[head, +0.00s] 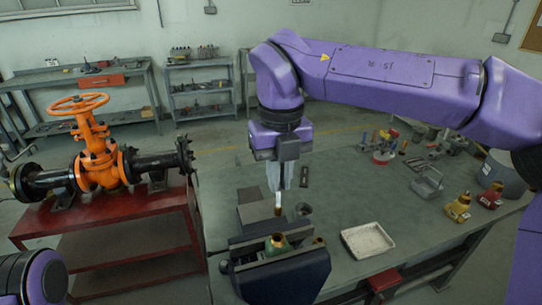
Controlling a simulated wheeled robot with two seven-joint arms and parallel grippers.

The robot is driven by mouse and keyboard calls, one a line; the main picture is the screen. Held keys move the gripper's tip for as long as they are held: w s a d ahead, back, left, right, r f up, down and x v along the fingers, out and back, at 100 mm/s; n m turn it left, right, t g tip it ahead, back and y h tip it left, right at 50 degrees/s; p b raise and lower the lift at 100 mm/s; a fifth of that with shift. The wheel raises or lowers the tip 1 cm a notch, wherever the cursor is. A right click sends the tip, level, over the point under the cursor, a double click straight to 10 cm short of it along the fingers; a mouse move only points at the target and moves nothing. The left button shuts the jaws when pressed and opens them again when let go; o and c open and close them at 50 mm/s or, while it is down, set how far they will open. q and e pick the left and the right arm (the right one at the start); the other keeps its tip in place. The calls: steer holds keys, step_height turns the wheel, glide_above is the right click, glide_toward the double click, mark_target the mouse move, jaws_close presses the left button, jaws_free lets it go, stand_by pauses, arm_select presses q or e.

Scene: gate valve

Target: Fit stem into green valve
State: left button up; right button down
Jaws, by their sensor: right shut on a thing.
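My right gripper (279,186) points straight down above the workbench, shut on a thin upright stem (278,204). The stem is pale at the top and brownish lower down. A small green and brass valve (277,243) sits in the dark vise (275,273) at the bench's front edge. The stem hangs above the valve in the picture; its lower end looks apart from it, though depth is hard to judge. The valve's opening is too small to make out. A purple part of my left arm shows at the bottom left, but its gripper is out of view.
A white tray (367,241) lies right of the vise on the bench (335,207). A wire basket (428,183), a yellow valve (458,207), a red valve (490,196) and a grey bucket (497,168) stand further right. A large orange gate valve (98,160) sits on a red cart at left.

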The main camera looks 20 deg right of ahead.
mark_target(279, 201)
steer(key=shift+s+f+b, duration=0.1)
steer(key=shift+f+b, duration=0.65)
steer(key=f+b, duration=0.3)
steer(key=shift+s+f, duration=0.25)
steer(key=shift+s, duration=0.05)
steer(key=shift+f, duration=0.15)
arm_select(q)
step_height(279, 201, down, 5)
steer(key=shift+r, duration=0.2)
arm_select(e)
steer(key=shift+w, duration=0.2)
steer(key=shift+s, duration=0.15)
arm_select(q)
steer(key=shift+r, duration=0.15)
steer(key=shift+r, duration=0.1)
